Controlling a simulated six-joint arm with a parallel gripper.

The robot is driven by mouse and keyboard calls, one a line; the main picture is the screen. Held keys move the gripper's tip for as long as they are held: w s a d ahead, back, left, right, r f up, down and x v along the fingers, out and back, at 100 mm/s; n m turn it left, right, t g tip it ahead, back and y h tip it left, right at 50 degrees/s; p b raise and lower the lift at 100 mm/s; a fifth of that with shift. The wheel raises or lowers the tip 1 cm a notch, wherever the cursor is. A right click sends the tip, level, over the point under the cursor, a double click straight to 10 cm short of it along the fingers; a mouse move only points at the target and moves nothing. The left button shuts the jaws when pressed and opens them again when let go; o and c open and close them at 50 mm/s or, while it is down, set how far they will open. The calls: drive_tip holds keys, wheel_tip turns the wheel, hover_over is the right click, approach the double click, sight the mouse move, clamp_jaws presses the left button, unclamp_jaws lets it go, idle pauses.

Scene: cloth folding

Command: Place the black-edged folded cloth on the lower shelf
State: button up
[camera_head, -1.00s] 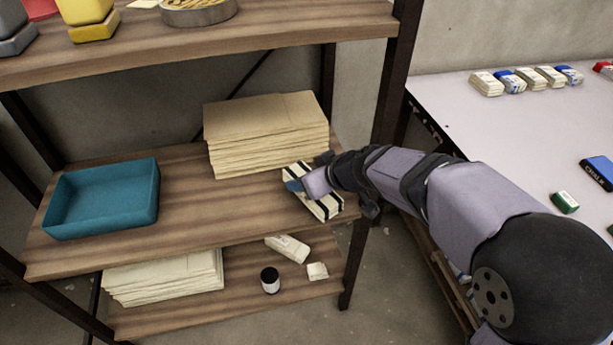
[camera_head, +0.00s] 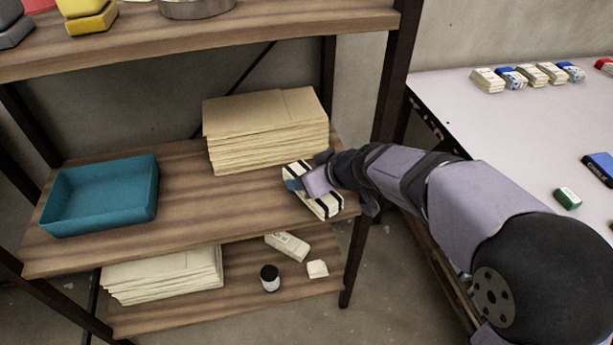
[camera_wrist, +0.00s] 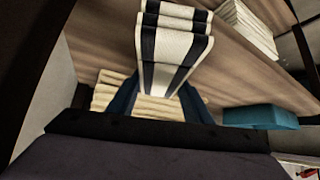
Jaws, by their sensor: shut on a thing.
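The folded cloth (camera_head: 326,205) is cream with black bands and lies at the front right end of the shelf unit's middle board (camera_head: 215,212). My gripper (camera_head: 302,186) is at the cloth and shut on it. In the wrist view the cloth (camera_wrist: 175,48) shows as a layered fold between the blue fingers of my gripper (camera_wrist: 160,98). The cloth looks at or just above the board; I cannot tell if it rests fully on it. My gripper hides part of it.
A cardboard stack (camera_head: 265,130) stands close behind the cloth. A teal tray (camera_head: 100,195) is at the left of the middle board. The bottom board (camera_head: 235,295) holds a paper stack (camera_head: 160,275) and small items. A dark post (camera_head: 362,245) stands right of the cloth.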

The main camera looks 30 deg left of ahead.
drive_tip(key=shift+f, duration=0.2)
drive_tip(key=o, duration=1.4)
drive_tip(key=shift+p+v, duration=0.3)
drive_tip(key=shift+v, duration=3.4)
